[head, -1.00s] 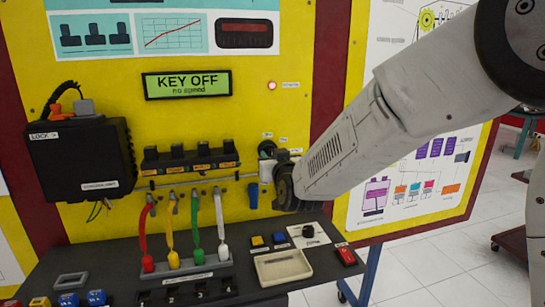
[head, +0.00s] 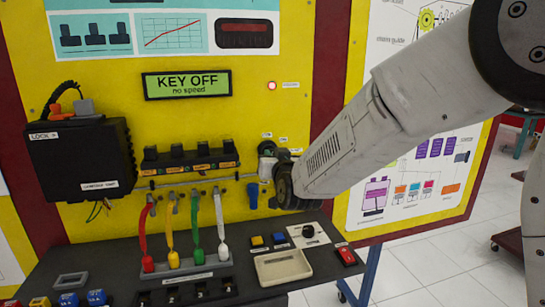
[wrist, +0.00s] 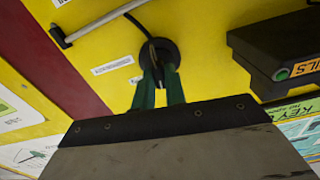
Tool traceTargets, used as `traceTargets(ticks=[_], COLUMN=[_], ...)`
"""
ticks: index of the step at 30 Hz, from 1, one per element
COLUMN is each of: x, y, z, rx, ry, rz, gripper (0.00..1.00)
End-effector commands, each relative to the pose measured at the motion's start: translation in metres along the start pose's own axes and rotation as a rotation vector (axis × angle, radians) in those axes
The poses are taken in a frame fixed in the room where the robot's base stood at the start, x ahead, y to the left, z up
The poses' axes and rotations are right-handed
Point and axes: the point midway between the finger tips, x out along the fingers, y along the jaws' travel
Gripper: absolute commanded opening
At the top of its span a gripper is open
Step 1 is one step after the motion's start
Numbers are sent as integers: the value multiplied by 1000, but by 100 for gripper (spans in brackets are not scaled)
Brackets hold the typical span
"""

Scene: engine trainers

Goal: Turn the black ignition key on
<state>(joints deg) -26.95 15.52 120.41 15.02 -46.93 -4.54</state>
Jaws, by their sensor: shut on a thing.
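A round black ignition switch (head: 267,148) sits on the yellow panel, right of the black coil row. It also shows in the wrist view (wrist: 158,50), where the black key (wrist: 165,73) stands out of its face. My gripper's green fingers (wrist: 160,80) are shut on the key, one on each side. In the head view my gripper (head: 266,166) is at the switch, and my wrist covers part of the panel right of it. The green display (head: 187,84) reads "KEY OFF, no speed".
A black box (head: 80,157) and a coil row (head: 190,158) are left of the switch. A thin grey rail (head: 215,180) and a blue part (head: 252,196) are close to my gripper. The dark desk below holds a beige tray (head: 283,267) and coloured leads (head: 172,250).

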Motion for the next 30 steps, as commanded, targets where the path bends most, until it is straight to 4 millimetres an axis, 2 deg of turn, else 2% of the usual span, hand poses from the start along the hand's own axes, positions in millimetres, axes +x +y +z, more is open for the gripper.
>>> traceTargets(ticks=[21, 30], x=[0, 0], y=[2, 3], z=[0, 1], rx=[633, 841], ry=[1, 1], rz=[0, 0], gripper=[0, 0])
